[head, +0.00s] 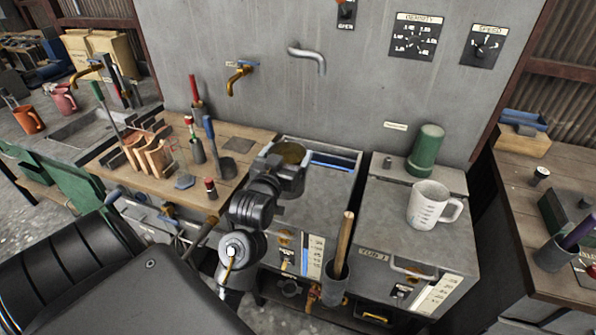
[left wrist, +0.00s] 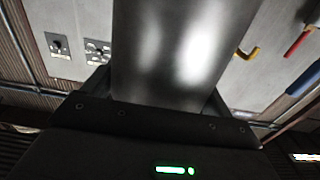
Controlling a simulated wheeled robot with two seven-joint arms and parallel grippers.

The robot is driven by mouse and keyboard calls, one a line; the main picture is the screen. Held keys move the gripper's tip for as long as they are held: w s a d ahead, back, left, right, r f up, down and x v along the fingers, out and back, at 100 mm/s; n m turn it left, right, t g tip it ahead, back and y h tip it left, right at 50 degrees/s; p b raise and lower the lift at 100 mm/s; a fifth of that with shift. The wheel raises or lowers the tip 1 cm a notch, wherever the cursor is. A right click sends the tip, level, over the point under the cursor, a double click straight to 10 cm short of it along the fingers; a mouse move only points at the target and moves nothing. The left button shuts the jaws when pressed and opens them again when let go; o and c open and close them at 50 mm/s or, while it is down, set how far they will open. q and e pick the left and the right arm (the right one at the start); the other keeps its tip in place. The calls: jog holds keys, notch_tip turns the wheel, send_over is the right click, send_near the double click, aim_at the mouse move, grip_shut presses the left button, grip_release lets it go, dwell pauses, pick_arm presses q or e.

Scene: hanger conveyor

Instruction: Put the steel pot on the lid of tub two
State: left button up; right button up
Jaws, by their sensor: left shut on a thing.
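My left gripper (head: 284,172) is shut on the steel pot (head: 291,151). In the head view the pot's round top shows with something brownish inside, held over the back left of the left grey tub. In the left wrist view the shiny steel pot (left wrist: 185,50) fills the space between the fingers. The left tub's grey lid (head: 328,203) is flat and clear at the front; its number is not readable. The right tub (head: 430,262) has a label that seems to read "TUB 1". I cannot tell a gap between pot and lid. My right gripper is not in view.
A white measuring jug (head: 428,207) stands on the right tub, with a green cylinder (head: 426,150) behind it. A grey holder (head: 335,283) with a wooden handle stands before the tubs. A wooden bench (head: 235,165) with tools lies left. Taps (head: 240,76) project from the wall.

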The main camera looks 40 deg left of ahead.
aim_at(294, 148)
pick_arm(q)
jog(key=w+a+f, duration=0.1)
jog(key=w, duration=0.1)
jog(key=w+a+f+p, duration=0.1)
jog(key=w, duration=0.1)
jog(key=w+a+f, duration=0.1)
jog(key=w, duration=0.1)
jog(key=shift+w+a+f, duration=0.3)
jog(key=shift+w, duration=0.1)
jog(key=w+a+f+p, duration=0.2)
jog(key=w+f, duration=0.1)
jog(key=f, duration=0.5)
jog(key=shift+w+f, duration=0.15)
jog(key=shift+w, duration=0.1)
jog(key=o, duration=1.4)
jog(key=shift+f, duration=0.15)
jog(key=shift+o, duration=0.3)
